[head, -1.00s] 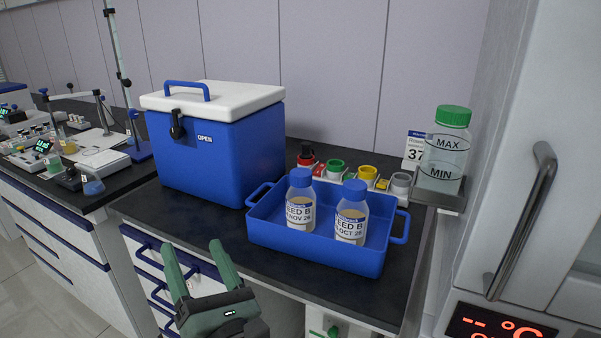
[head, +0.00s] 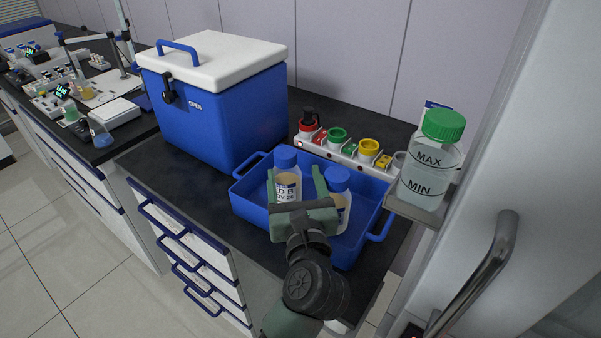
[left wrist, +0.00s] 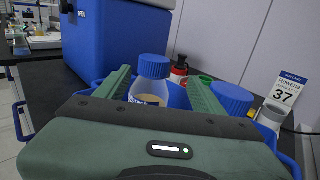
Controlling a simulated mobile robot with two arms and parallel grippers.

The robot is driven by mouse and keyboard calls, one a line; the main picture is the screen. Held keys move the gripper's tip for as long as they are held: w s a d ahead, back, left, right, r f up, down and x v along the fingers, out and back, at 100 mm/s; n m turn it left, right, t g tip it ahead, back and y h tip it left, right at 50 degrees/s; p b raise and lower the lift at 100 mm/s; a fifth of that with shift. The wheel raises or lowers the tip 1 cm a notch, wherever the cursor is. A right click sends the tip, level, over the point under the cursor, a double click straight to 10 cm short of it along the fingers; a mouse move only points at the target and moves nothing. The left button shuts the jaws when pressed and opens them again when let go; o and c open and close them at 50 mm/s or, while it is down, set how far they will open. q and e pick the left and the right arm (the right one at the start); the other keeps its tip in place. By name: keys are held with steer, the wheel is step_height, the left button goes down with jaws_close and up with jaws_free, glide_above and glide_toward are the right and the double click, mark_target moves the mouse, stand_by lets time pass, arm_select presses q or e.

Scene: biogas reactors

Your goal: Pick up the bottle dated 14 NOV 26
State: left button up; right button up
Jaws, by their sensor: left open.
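Two blue-capped bottles stand upright in a blue tray (head: 245,199). The left bottle (head: 287,180) has a label partly reading "NOV 26"; its day number is not readable. The right bottle (head: 338,187) is partly hidden behind my left gripper; its label read "OCT 26" in the earlier head view. My left gripper (head: 294,172) is open over the tray, with one finger on each side of the left bottle. In the left wrist view this bottle (left wrist: 151,78) shows between the fingers, and the right bottle (left wrist: 232,100) is outside the right finger. My right gripper is not in view.
A blue cooler box (head: 215,120) with a white lid stands left of the tray. A rack with coloured caps (head: 345,150) is behind it. A green-capped jar (head: 431,165) sits on a shelf at right, near a cabinet handle (head: 480,280).

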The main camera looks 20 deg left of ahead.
mark_target(287, 163)
arm_select(q)
steer(key=x, duration=0.3)
steer(key=a+x, duration=0.1)
steer(key=x, duration=0.3)
steer(key=shift+s+r, duration=0.1)
steer(key=shift+s, duration=0.1)
steer(key=shift+r, duration=0.1)
jaws_close()
